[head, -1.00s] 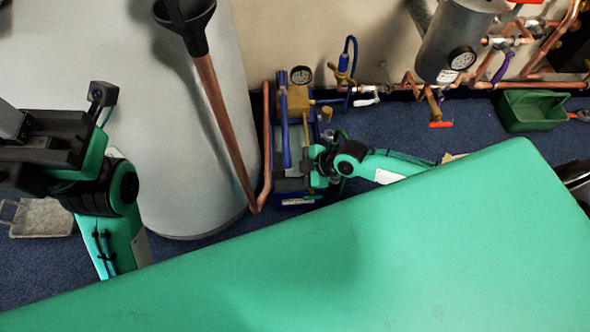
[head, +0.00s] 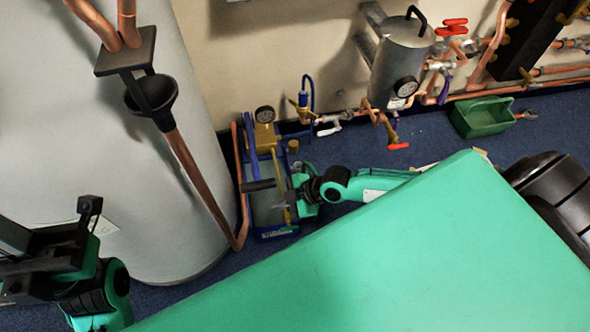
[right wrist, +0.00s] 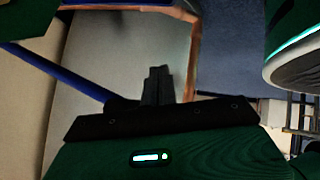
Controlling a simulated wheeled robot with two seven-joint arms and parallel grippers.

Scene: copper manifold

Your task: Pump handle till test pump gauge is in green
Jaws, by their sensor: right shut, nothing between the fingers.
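The test pump (head: 272,232) is a blue box on the floor beside the large grey cylinder, with brass fittings on top. Its round gauge (head: 264,114) has a dark rim and pale face; the needle is too small to read. The pump handle (head: 251,145) is a blue bar with a black grip (head: 258,185). My right gripper (head: 284,197) is shut and empty just right of the black grip, over the box. In the right wrist view its fingers (right wrist: 158,86) are together, with a blue bar (right wrist: 62,76) to their left. My left gripper (head: 28,242) is at the left edge, its fingertips unclear.
The grey cylinder (head: 130,200) and a copper pipe (head: 241,215) stand close left of the pump. A grey vessel with a gauge (head: 400,55), copper pipes and red-handled valves line the wall. A green tray (head: 483,117) sits at right. My green body covers the foreground.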

